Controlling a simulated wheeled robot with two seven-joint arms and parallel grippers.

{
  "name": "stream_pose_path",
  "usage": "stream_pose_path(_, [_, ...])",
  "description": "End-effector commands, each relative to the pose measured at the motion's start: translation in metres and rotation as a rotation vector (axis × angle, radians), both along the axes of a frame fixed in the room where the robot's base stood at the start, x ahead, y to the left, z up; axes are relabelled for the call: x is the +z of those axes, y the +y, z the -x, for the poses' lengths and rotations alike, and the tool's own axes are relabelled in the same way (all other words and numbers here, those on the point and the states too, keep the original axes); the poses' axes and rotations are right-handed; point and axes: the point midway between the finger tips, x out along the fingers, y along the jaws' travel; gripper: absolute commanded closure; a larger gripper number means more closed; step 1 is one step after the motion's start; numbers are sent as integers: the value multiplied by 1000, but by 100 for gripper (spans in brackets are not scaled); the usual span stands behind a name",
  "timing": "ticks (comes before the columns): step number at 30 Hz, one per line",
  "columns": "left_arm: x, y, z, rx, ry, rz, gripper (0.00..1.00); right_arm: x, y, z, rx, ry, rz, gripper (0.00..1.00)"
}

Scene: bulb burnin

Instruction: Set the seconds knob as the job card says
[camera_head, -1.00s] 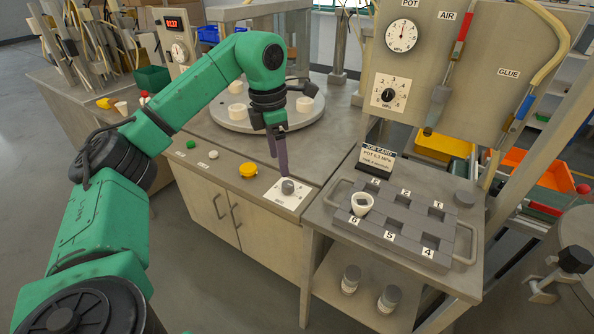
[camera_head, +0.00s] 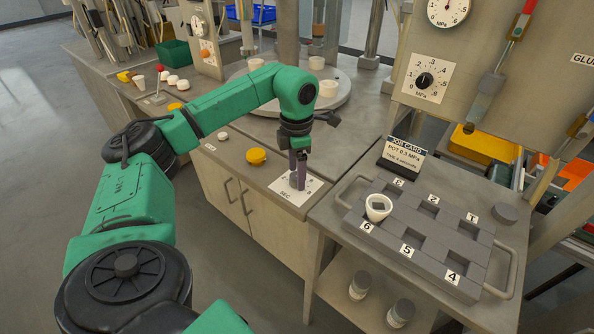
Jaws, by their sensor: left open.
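The seconds knob (camera_head: 294,183) is a small grey knob on a white plate (camera_head: 289,195) marked SEC, on the front of the bench top. My left gripper (camera_head: 298,182) points straight down at it, its dark fingers around or right beside the knob and hiding much of it. The jaws are open; I cannot tell whether they touch the knob. The job card (camera_head: 404,153) stands at the back of the side table; its top line reads POT 0.3 MPa, and its TIME line is too small to read surely. My right gripper is not in view.
A yellow button (camera_head: 256,156) and a white one (camera_head: 222,136) sit left of the plate. A round turntable (camera_head: 339,99) with white cups stands behind. A panel with gauges rises behind.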

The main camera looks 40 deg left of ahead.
Motion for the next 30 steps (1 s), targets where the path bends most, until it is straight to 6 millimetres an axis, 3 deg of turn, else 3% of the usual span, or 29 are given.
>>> stream_pose_path(8, [-6, 0, 0, 1, -1, 1, 24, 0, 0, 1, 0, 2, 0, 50])
stream_pose_path(9, [-6, 0, 0, 1, -1, 1, 27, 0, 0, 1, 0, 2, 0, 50])
stream_pose_path(15, [-6, 0, 0, 1, -1, 1, 100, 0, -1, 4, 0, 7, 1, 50])
stream_pose_path(30, [-4, 0, 0, 104, 1, 1, 100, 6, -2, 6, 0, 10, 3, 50])
